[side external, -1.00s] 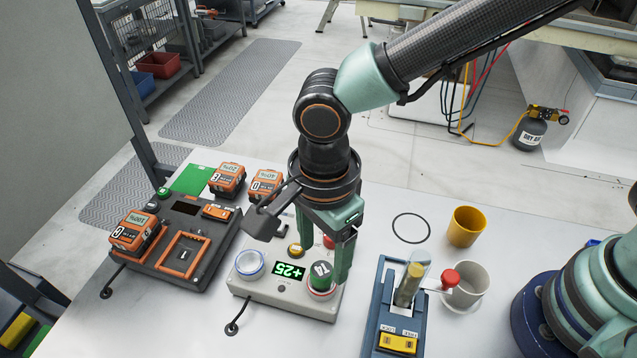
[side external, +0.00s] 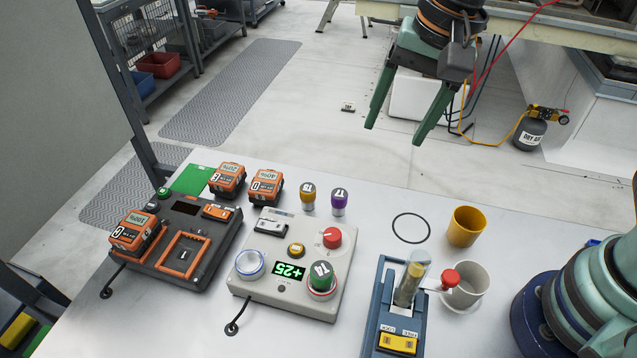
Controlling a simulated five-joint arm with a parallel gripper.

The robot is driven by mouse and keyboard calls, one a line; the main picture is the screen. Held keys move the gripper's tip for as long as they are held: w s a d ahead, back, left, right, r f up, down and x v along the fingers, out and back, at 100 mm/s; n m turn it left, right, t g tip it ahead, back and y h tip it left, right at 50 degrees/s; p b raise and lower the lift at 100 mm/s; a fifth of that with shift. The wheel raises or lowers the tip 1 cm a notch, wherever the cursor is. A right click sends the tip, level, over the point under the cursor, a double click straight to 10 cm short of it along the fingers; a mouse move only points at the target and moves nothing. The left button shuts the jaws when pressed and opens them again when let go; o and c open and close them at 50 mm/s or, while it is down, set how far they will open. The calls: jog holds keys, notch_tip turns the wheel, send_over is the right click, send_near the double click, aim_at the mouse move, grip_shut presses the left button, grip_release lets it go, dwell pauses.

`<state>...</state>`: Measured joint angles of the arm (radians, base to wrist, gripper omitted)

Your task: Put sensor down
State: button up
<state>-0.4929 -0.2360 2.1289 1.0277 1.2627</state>
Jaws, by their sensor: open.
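A green-topped sensor marked T4 or similar (side external: 321,275) sits upright in the red-ringed socket at the right front of the grey test box (side external: 275,303). The box's display (side external: 290,270) shows +25 in green. A yellow-topped sensor (side external: 308,195) and a purple-topped sensor (side external: 338,199) stand on the table behind the box. My gripper (side external: 396,133) is high above and beyond the table's back edge, fingers apart and empty, well clear of all the sensors.
The box also carries a red knob (side external: 332,237), a yellow button (side external: 296,250) and a blue-ringed white dish (side external: 250,263). An orange battery dock (side external: 184,235) stands left. A blue stand (side external: 402,318), yellow cup (side external: 466,226), white cup (side external: 470,284) and black ring outline (side external: 411,228) are right.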

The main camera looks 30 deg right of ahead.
jog(key=s+d+r+n+t+h, duration=0.1)
jog(key=d+n+t, duration=0.2)
jog(key=d+n, duration=0.5)
jog(key=d, duration=0.8)
jog(key=shift+s+d+n, duration=0.2)
jog(key=shift+s+n, duration=0.2)
